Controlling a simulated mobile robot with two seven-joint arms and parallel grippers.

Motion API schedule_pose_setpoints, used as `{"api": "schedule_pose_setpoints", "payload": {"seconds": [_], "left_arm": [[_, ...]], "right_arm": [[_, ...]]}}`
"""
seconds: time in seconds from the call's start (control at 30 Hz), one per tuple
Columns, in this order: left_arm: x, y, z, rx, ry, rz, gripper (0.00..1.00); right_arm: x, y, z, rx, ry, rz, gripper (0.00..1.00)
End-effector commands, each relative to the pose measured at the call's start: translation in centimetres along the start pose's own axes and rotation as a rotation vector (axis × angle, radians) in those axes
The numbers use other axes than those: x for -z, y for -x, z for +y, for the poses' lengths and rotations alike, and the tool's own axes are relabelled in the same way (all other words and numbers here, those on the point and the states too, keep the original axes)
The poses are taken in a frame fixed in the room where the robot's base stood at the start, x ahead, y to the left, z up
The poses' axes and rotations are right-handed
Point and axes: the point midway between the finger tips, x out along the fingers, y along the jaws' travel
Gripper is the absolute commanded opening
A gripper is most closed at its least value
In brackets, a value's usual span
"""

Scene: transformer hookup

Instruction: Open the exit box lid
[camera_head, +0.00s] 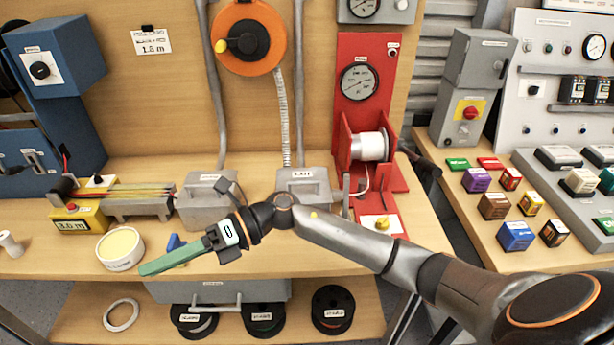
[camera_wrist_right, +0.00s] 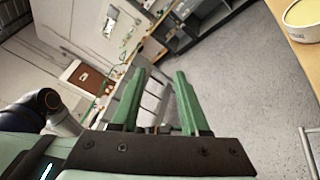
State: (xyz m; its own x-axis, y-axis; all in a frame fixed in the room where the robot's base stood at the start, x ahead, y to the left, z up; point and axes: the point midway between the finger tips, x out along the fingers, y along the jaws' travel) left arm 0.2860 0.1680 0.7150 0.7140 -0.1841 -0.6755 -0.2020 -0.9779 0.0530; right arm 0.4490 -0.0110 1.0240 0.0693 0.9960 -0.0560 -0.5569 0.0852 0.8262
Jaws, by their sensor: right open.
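The grey exit box (camera_head: 303,179) stands on the bench against the wooden back panel, left of the red spool stand. Its small label looks like EXIT, and its lid appears down. A similar grey box (camera_head: 205,205) stands to its left, partly behind my right gripper. My right gripper (camera_head: 147,269) reaches left over the front of the bench, well to the left of and in front of the exit box. Its green fingers overlap in the head view. In the right wrist view its fingers (camera_wrist_right: 160,78) stand apart with nothing between them. My left gripper is not in view.
The red stand (camera_head: 362,90) with a white spool (camera_head: 370,146) is right of the exit box. A round tub of yellow material (camera_head: 120,249) sits near the right gripper's tips. My right forearm crosses in front of the exit box. Several dark reels lie on the lower shelf.

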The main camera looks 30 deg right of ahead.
Motion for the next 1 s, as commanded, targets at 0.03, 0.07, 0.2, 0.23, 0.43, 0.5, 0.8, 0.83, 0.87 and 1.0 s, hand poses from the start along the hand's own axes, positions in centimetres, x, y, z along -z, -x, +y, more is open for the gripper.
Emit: {"api": "schedule_pose_setpoints", "payload": {"seconds": [0.03, 0.07, 0.2, 0.23, 0.43, 0.5, 0.8, 0.83, 0.87, 1.0], "left_arm": [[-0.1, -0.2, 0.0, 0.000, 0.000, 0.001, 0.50], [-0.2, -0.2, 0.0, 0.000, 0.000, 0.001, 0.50], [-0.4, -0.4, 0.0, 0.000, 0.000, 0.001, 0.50], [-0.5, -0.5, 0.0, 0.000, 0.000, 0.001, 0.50], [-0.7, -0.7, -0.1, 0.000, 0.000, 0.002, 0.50], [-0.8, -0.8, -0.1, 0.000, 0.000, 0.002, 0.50], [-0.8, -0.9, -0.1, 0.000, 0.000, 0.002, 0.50], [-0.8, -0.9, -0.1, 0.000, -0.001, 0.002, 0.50], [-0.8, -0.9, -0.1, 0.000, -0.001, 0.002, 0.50], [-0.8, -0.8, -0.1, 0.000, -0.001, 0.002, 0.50]], "right_arm": [[-0.3, 0.9, -0.7, 0.073, 0.121, 0.112, 0.45], [-0.3, 1.6, -1.1, 0.118, 0.188, 0.182, 0.45], [-1.7, 7.0, -4.0, 0.370, 0.436, 0.500, 0.45], [-2.4, 8.7, -4.4, 0.431, 0.476, 0.564, 0.45], [-7.6, 21.2, -4.8, 0.846, 0.592, 0.915, 0.45], [-9.2, 25.0, -3.8, 0.965, 0.583, 0.992, 0.45], [-11.4, 32.4, -0.9, 1.188, 0.513, 1.119, 0.45], [-11.3, 32.5, -1.0, 1.191, 0.511, 1.121, 0.45], [-11.2, 32.5, -1.3, 1.191, 0.510, 1.122, 0.45], [-10.2, 32.5, -3.3, 1.187, 0.509, 1.123, 0.45]]}}
